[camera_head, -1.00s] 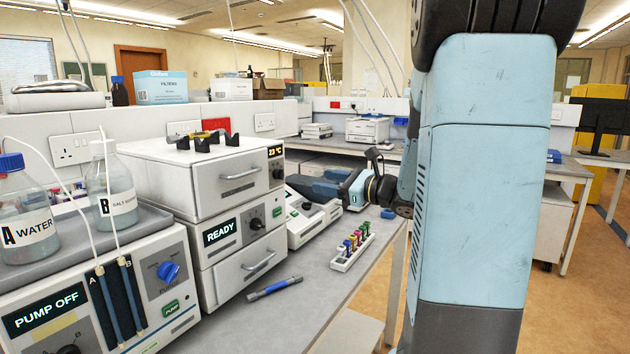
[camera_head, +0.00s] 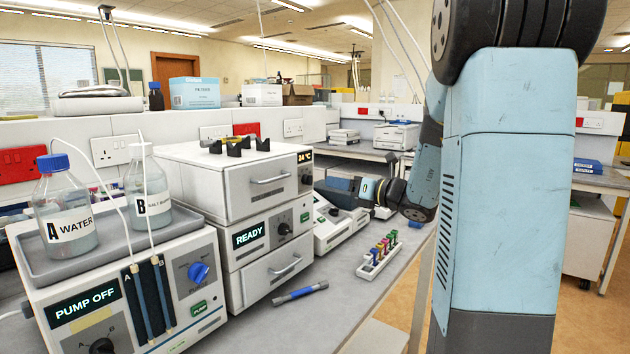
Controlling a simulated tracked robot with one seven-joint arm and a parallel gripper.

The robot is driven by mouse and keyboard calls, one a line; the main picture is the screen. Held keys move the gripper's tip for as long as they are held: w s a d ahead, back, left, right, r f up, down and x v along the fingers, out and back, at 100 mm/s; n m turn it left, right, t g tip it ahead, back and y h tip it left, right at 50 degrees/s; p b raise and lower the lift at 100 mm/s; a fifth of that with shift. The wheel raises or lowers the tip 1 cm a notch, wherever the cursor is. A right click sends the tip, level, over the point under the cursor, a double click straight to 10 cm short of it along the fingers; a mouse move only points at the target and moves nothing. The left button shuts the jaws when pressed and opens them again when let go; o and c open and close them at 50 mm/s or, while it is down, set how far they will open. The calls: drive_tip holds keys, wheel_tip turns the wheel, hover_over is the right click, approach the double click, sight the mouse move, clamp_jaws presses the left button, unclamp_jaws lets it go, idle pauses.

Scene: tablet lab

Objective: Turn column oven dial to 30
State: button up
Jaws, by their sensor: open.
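The column oven (camera_head: 240,190) is the top white unit of the stack left of centre. Its small orange display (camera_head: 305,156) seems to read 24 °C. Its dark dial (camera_head: 306,178) is on the front face below the display; its pointer is too small to read. My gripper (camera_head: 322,188) is just right of the dial, at the end of my arm reaching in from the right. It is open. Its fingertips are small and dark, and I cannot tell whether they touch the dial.
Below the oven are a unit reading READY (camera_head: 250,235) and a drawer (camera_head: 275,278). A pump unit with bottles A (camera_head: 68,215) and B (camera_head: 148,190) stands left. A blue-grey tool (camera_head: 300,293) and a vial rack (camera_head: 380,255) lie on the bench. My arm blocks the right side.

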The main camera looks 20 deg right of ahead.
sight(308, 180)
drive_tip(key=x, duration=0.8)
drive_tip(key=shift+w+a, duration=0.25)
drive_tip(key=shift+c, duration=0.5)
drive_tip(key=c, duration=0.9)
